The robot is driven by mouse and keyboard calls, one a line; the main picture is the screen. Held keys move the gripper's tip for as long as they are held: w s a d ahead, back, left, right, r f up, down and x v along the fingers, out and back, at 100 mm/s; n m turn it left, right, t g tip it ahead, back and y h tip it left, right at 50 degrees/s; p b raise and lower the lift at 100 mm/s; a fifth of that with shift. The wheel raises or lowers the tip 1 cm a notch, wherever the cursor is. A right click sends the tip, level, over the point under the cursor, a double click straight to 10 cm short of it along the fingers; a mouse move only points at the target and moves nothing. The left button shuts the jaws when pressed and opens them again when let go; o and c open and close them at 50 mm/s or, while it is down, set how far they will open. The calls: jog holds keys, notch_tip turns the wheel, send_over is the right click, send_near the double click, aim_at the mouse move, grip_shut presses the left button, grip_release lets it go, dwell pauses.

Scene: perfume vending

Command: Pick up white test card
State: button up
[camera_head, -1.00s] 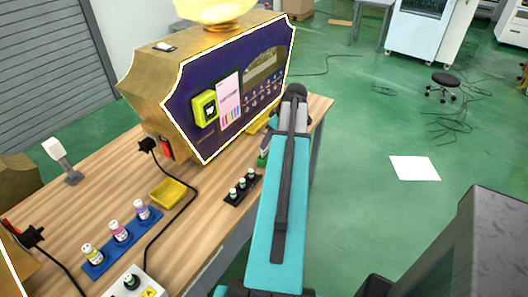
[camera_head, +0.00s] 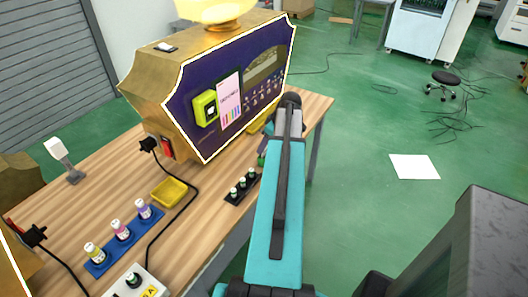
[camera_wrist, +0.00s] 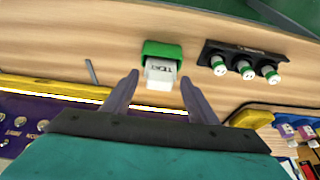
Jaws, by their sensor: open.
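The white test card (camera_wrist: 161,72) stands in a green holder (camera_wrist: 162,50) on the wooden table, in the upper middle of the wrist view. Dark lettering shows on the card. My gripper (camera_wrist: 160,78) is open and empty, with one finger to the left and one to the right of the card. I cannot tell whether the fingertips are level with the card or above it. In the head view, my arm hides most of the gripper; a bit of the green holder (camera_head: 262,159) shows beside it, and I cannot make out the card.
The gold and purple vending machine (camera_head: 181,109) stands behind. A yellow tray (camera_head: 169,190), a blue rack (camera_head: 105,257) of bottles and a black cable are on the table (camera_head: 110,180).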

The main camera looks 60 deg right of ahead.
jog(key=c, duration=0.8)
jog(key=shift+r, duration=0.15)
jog(key=shift+c, duration=0.2)
notch_tip(320, 180, up, 10)
jog(key=b, duration=0.2)
dwell(0.6)
